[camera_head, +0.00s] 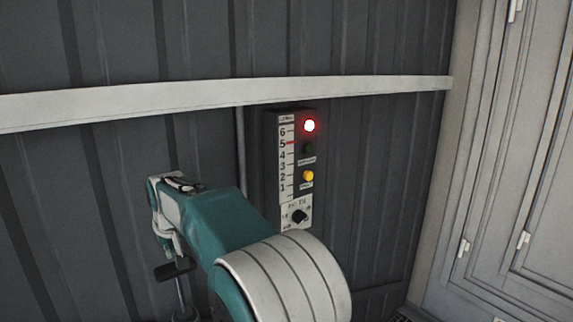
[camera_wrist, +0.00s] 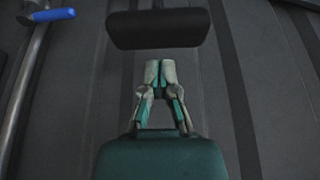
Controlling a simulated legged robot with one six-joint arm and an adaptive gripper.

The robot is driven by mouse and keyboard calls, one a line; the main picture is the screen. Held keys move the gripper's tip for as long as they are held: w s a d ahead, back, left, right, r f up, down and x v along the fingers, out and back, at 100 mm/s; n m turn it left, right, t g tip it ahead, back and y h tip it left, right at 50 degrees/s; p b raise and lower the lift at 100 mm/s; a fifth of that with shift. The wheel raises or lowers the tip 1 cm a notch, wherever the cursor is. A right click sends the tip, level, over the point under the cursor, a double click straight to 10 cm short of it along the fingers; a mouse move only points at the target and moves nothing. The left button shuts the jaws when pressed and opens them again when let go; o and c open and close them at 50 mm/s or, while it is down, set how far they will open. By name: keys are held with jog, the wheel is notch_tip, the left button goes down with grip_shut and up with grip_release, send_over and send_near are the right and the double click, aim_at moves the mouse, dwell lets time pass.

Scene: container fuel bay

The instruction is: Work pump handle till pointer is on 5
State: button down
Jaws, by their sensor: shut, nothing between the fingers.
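The pump handle shows in the head view as a dark crossbar (camera_head: 174,269) on a thin upright rod at the lower left. In the wrist view the black crossbar (camera_wrist: 157,28) lies just ahead of the fingertips, with a small gap in the picture. My gripper (camera_wrist: 160,70) is shut and empty; in the head view my arm hides most of it. The gauge (camera_head: 287,160) on the wall panel has a scale from 1 to 6. A red mark (camera_head: 289,142) sits at 5; I cannot tell whether it is the pointer, and no other pointer is clear.
The panel has a lit red lamp (camera_head: 309,126), a dark green lamp (camera_head: 309,148), a yellow lamp or button (camera_head: 308,176) and a black knob (camera_head: 299,216). A blue-handled lever (camera_wrist: 52,15) and a pipe (camera_wrist: 19,95) are at left in the wrist view. A pale cabinet (camera_head: 490,180) stands right.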

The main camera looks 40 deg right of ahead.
dwell(0.3)
jog(key=shift+r, duration=2.5)
jog(key=shift+s, duration=0.1)
jog(key=s+f, duration=0.3)
jog(key=s, duration=1.4)
jog(key=s+f+t, duration=0.1)
jog(key=s+f, duration=0.3)
jog(key=s, duration=1.3)
jog(key=shift+s+f, duration=0.2)
jog(key=shift+s, duration=0.1)
